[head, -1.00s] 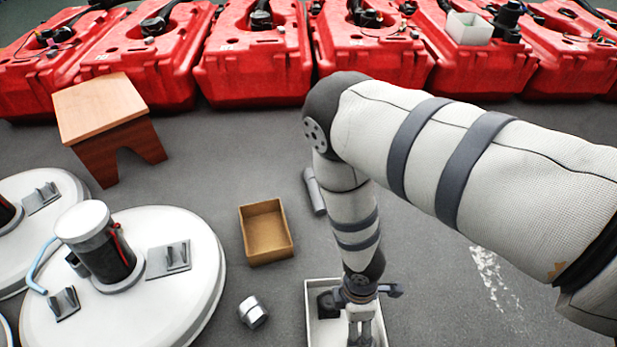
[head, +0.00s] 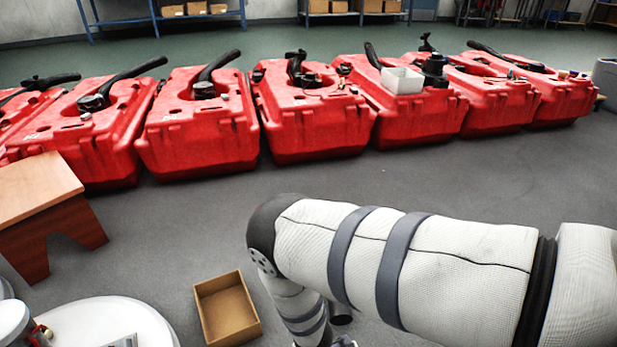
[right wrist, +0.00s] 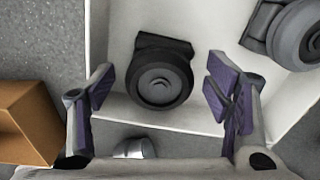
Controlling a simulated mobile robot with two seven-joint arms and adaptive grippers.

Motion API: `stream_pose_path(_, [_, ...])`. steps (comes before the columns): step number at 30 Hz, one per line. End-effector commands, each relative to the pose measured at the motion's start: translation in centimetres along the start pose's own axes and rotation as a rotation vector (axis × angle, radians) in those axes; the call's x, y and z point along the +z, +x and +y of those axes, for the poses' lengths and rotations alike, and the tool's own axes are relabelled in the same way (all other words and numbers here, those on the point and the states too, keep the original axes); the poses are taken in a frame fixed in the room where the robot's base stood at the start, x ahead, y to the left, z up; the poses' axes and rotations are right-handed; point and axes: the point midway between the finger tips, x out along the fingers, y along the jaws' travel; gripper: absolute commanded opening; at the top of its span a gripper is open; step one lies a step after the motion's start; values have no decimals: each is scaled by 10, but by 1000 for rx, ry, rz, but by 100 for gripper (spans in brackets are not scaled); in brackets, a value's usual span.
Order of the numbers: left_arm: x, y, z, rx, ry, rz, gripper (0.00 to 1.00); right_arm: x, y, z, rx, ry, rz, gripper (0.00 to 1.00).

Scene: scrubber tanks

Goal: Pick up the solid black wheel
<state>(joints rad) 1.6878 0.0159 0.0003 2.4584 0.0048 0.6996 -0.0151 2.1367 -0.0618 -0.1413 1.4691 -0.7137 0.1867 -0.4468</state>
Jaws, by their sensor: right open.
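In the right wrist view, a dark wheel (right wrist: 160,84) with a dark mounting bracket lies in a white box (right wrist: 118,45), near the box's lower wall. It looks black all over. A second wheel (right wrist: 292,36) with a grey hub lies at the upper right of the box, partly cut off by the frame. My right gripper (right wrist: 163,93) is open, with one purple-padded finger on each side of the dark wheel and a gap on both sides. The head view shows my right arm but not its fingers. My left gripper is in neither view.
A cardboard box (head: 227,312) stands left of my right arm, and it also shows in the right wrist view (right wrist: 28,122). A wooden stool (head: 42,190) and a white round lid (head: 95,322) are at left. Red tanks (head: 312,110) line the back; grey floor lies between.

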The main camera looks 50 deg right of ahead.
Motion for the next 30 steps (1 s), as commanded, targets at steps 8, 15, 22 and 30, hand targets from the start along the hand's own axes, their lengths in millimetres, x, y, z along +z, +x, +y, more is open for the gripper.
stream_pose_path(8, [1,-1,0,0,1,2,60,0,-3,1,2,1,1,33])
stream_pose_path(15, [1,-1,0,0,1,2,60,0,-3,0,2,1,1,20])
stream_pose_path(22, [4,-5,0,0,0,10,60,0,-14,1,3,1,2,20])
stream_pose_path(30, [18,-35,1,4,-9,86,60,-1,-106,4,13,2,5,20])
